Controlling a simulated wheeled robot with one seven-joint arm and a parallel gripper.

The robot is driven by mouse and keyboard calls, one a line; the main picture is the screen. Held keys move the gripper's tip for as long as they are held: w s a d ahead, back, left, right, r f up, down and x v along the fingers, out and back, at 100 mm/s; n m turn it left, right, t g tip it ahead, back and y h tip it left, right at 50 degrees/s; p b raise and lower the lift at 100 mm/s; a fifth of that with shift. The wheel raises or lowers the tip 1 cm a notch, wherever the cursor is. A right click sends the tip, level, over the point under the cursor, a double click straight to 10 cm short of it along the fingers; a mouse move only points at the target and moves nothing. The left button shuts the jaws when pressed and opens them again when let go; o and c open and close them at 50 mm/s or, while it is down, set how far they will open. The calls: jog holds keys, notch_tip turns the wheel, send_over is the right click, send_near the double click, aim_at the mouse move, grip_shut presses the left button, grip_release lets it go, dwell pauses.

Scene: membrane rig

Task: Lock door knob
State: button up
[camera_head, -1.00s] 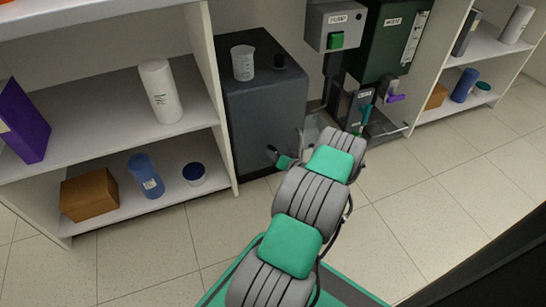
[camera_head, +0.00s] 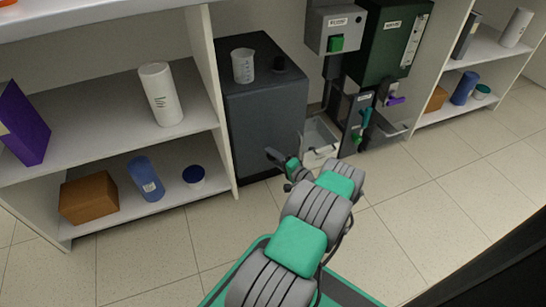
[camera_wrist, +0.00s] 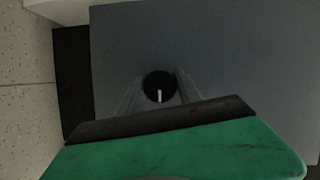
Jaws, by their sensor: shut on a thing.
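The door knob (camera_wrist: 160,84) is a round dark knob with a short white mark on its lower part, pointing nearly straight down in the wrist view. It is on the flat face of a dark grey cabinet (camera_wrist: 230,60), which also shows in the head view (camera_head: 262,125). My gripper (camera_wrist: 159,90) is shut on the knob, one finger on each side. In the head view my gripper (camera_head: 276,156) is at the cabinet's front, and I cannot make out the knob there.
A white shelf (camera_head: 95,100) with several items is at the left. A clear bin (camera_head: 319,138) and wall units with a green box (camera_head: 387,45) are at the right. The tiled floor in front is clear.

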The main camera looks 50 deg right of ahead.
dwell(0.4)
jog(key=o, duration=1.4)
jog(key=shift+c, duration=0.2)
